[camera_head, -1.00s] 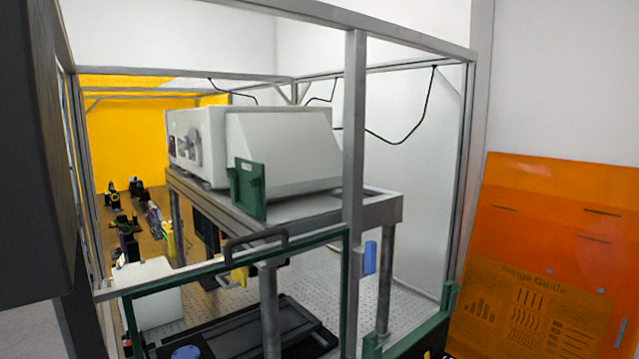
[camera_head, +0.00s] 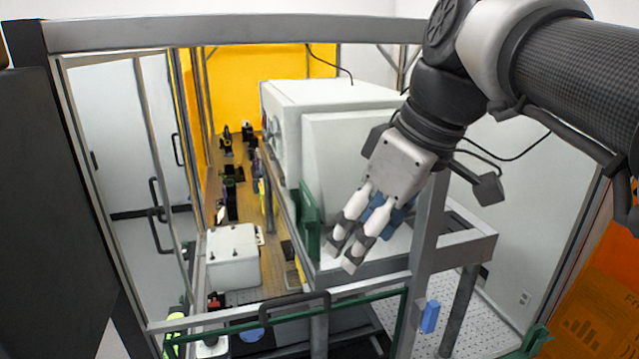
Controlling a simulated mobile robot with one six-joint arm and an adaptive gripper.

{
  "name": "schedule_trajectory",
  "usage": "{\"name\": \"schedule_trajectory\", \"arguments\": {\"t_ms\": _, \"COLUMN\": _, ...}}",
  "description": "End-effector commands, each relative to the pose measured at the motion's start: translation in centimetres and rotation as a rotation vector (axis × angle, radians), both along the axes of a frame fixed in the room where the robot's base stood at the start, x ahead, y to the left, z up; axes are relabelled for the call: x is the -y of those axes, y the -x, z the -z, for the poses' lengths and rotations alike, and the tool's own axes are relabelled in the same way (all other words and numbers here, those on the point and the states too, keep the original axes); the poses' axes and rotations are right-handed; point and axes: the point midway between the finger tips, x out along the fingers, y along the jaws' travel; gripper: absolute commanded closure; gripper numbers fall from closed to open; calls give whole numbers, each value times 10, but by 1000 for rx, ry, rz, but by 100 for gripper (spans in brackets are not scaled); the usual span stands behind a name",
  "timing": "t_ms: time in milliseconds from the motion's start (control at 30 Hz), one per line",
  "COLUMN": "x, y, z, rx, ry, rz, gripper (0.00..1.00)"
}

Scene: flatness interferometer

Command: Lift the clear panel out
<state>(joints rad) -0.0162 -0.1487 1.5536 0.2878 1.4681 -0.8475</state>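The clear panel has a green edge frame (camera_head: 375,296) and a dark handle (camera_head: 294,297) on its top edge. It stands upright in the front of the metal enclosure, low in the view; its lower part is cut off by the picture's bottom edge. My gripper (camera_head: 343,256) reaches in from the upper right, pointing down and left. Its two fingers are apart with nothing between their tips. It appears above and right of the handle, not touching it; how far in front or behind is hard to tell.
A metal post (camera_head: 428,240) and a top beam (camera_head: 240,31) frame the enclosure near my arm. A white instrument (camera_head: 345,135) sits on a raised grey stand behind, with a green plate (camera_head: 308,215) at its front. An orange sheet (camera_head: 600,310) is at the right.

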Motion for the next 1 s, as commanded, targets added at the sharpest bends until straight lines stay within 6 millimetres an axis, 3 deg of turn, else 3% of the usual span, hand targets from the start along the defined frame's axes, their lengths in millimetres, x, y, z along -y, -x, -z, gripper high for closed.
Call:
{"name": "schedule_trajectory", "arguments": {"t_ms": 167, "x": -6, "y": -4, "z": 21, "rx": -4, "ry": 0, "rz": -2, "gripper": 39}}
{"name": "schedule_trajectory", "arguments": {"t_ms": 700, "x": -36, "y": -31, "z": 120, "rx": -5, "ry": 1, "rz": 0, "gripper": 39}}
{"name": "schedule_trajectory", "arguments": {"t_ms": 1000, "x": -47, "y": -41, "z": 155, "rx": -1, "ry": 1, "rz": 1, "gripper": 39}}
